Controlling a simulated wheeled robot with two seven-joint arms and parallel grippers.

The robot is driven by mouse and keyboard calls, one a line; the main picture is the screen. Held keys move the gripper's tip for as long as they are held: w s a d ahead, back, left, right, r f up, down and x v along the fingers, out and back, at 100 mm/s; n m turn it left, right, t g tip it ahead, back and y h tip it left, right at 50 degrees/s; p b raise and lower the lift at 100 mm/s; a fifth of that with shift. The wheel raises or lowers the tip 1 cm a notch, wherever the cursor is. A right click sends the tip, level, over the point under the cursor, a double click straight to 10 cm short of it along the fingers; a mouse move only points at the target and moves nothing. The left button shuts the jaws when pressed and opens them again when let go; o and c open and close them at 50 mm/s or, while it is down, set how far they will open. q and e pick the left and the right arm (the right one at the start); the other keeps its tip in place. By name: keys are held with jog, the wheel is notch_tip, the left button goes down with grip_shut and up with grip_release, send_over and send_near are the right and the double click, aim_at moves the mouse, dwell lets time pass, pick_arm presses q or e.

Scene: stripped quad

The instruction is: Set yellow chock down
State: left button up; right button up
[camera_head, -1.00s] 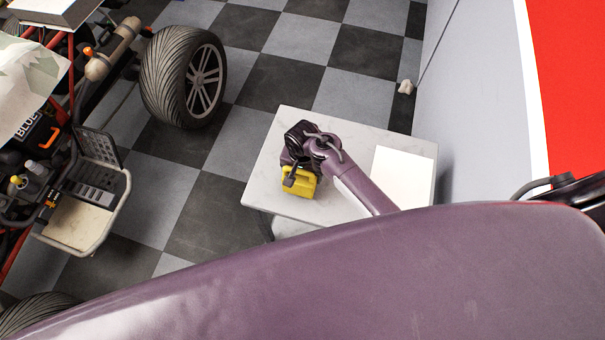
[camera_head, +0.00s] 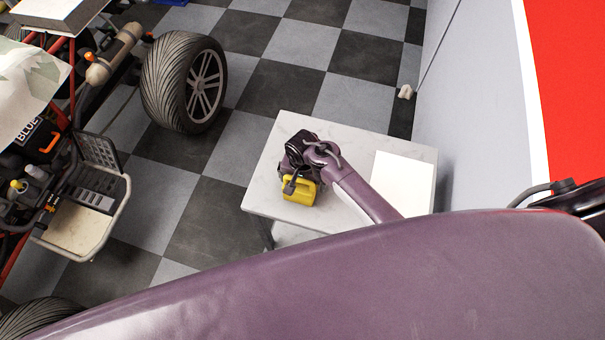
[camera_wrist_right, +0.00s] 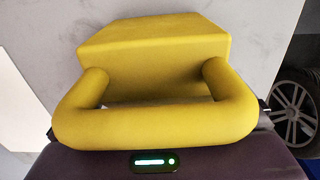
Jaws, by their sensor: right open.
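The yellow chock (camera_head: 299,193) is on the white marble-topped table, near its front left part. It also shows large in the right wrist view (camera_wrist_right: 155,50), with its thick looped handle toward the camera. My right gripper (camera_head: 291,185) is open and right at the chock, its dark parts overlapping it in the head view. In the wrist view the fingers are mostly hidden behind the handle. Whether they touch it cannot be told. The chock looks to rest on the table top (camera_head: 275,178). My left gripper is not in view.
A white flat sheet or panel (camera_head: 402,182) lies on the table's right side. A stripped vehicle with a big tyre (camera_head: 183,82) stands at the left. A grey wall (camera_head: 475,110) rises at the right. Checkered floor is clear between vehicle and table.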

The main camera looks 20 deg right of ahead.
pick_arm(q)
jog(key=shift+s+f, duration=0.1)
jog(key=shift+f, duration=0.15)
pick_arm(e)
notch_tip(320, 180, up, 12)
jog(key=shift+f, duration=0.1)
dwell(0.5)
